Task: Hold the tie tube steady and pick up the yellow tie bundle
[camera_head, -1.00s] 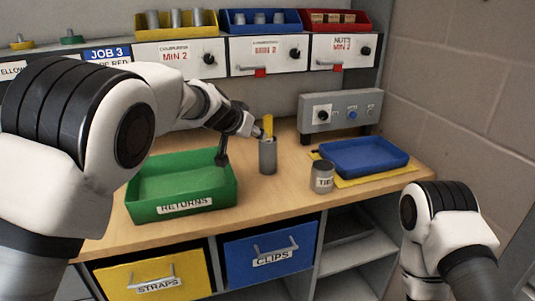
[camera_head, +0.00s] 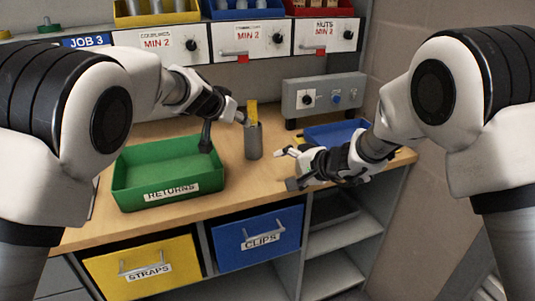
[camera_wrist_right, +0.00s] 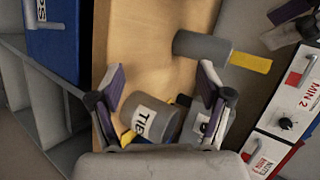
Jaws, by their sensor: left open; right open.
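A grey upright tube (camera_head: 253,143) stands on the bench with the yellow tie bundle (camera_head: 252,113) sticking out of its top. In the right wrist view the tube (camera_wrist_right: 200,46) and the bundle (camera_wrist_right: 250,62) lie beyond the fingers. My left gripper (camera_head: 224,130) is open at the tube's left, one finger close to its rim; contact is unclear. My right gripper (camera_head: 287,168) is open and empty above the bench, right of the tube. A grey can labelled TIES (camera_wrist_right: 150,120) shows between its fingers in the wrist view; my right gripper hides it in the head view.
The green RETURNS tray (camera_head: 155,193) sits left of the tube. A blue tray (camera_head: 335,132) is partly hidden behind my right arm. A grey switch box (camera_head: 325,98) stands behind it. Labelled drawers and bins line the back. Bare bench (camera_head: 240,180) lies before the tube.

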